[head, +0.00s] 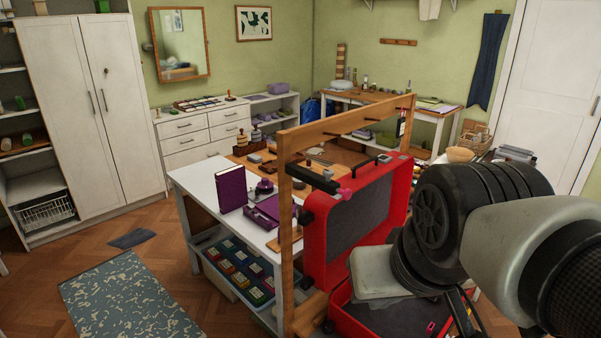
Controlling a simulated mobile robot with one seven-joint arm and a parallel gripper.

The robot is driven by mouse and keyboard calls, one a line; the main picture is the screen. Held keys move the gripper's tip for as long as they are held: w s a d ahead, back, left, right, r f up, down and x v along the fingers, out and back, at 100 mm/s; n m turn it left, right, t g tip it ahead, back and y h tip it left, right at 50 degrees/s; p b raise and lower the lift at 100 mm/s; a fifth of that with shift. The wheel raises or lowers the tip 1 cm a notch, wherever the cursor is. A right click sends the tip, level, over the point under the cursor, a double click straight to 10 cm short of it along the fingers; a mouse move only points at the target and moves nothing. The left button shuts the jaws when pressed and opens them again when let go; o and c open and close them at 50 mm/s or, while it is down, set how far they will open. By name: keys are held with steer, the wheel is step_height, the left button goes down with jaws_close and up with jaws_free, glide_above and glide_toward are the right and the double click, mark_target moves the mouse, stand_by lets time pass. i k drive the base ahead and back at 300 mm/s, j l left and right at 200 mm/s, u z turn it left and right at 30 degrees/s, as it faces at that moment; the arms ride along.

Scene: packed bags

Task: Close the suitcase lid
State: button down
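The red suitcase stands open at the lower middle right. Its lid (355,221) is raised almost upright, with the dark grey lining facing me. Its base (358,319) lies below at the bottom edge of the picture, partly cut off and partly covered by my arm. My arm comes in from the right, and my gripper (462,314) is low over the right part of the base, in front of the lid. Dark finger-like parts show there, but the fingertips are not clear. I cannot see whether it touches the suitcase or is open or shut.
A wooden frame with pegs (288,200) stands close behind and left of the lid. A white table (205,180) holds a purple book (232,190) and a purple tray. A crate of small boxes (237,270) sits below.

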mark_target(378, 203)
steer(key=i+j+z, duration=0.15)
steer(key=z, duration=0.2)
steer(key=i+j+z, duration=0.1)
steer(key=j+z, duration=0.25)
steer(key=i+j+z, duration=0.1)
steer(key=j+z, duration=0.25)
steer(key=i+j+z, duration=0.2)
steer(key=j, duration=0.75)
steer(key=i+j+z, duration=0.2)
steer(key=j, duration=0.8)
steer(key=j+z, duration=0.2)
steer(key=j, duration=0.8)
